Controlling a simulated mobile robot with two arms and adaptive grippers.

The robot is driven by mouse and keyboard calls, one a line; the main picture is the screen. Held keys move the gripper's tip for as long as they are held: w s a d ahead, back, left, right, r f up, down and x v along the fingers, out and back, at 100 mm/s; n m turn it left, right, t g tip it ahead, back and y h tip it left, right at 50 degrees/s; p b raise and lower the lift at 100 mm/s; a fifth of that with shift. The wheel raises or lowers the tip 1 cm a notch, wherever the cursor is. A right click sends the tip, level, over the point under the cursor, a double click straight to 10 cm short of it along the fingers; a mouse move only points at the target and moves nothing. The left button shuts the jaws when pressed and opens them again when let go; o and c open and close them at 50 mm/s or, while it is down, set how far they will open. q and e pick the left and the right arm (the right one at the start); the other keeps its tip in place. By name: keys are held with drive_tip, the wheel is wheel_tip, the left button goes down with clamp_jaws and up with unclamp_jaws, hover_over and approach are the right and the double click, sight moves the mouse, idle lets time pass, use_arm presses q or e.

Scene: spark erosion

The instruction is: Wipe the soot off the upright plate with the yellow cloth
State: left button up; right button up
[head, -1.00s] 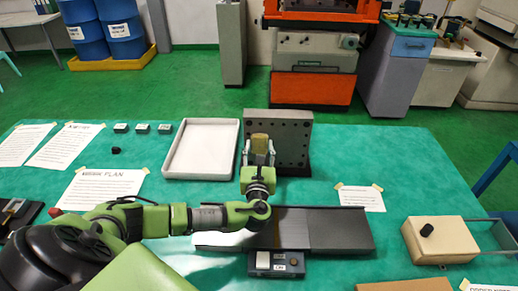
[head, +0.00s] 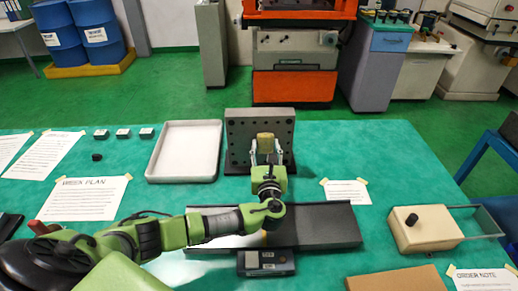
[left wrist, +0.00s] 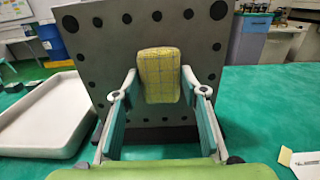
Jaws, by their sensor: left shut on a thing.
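The upright plate (head: 240,132) is grey with dark round holes and stands on a dark base on the green table. It fills the back of the left wrist view (left wrist: 110,40). My left gripper (head: 266,148) is in front of the plate, its fingers shut on the yellow cloth (head: 265,139). In the left wrist view the cloth (left wrist: 159,75) is a checked, folded pad between the fingertips, in front of the plate's middle. I cannot tell whether it touches the plate. The cloth hides part of the face, and I cannot make out clear soot. My right gripper is not in view.
A white tray (head: 161,178) stands left of the plate. A dark grey slab (head: 325,225) and a small device (head: 266,262) lie in front. A beige box (head: 425,233) is at the right. Papers lie around; the table right of the plate is clear.

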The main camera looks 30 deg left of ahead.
sight(243, 141)
use_arm(q)
drive_tip(key=shift+w+d+r+p, duration=0.2)
drive_tip(key=shift+w+d+p, duration=0.3)
drive_tip(key=shift+d+p, duration=0.2)
drive_tip(key=shift+s+a+f+p, duration=0.1)
drive_tip(key=shift+s+a+p, duration=0.6)
drive_tip(key=shift+a, duration=0.6)
drive_tip(key=shift+s+a+r+p, duration=0.1)
drive_tip(key=shift+s+a+p, duration=0.35)
drive_tip(key=shift+s+a, duration=0.65)
drive_tip(key=shift+s+a+f+p, duration=0.1)
drive_tip(key=shift+s+a+p, duration=0.5)
drive_tip(key=shift+a, duration=0.9)
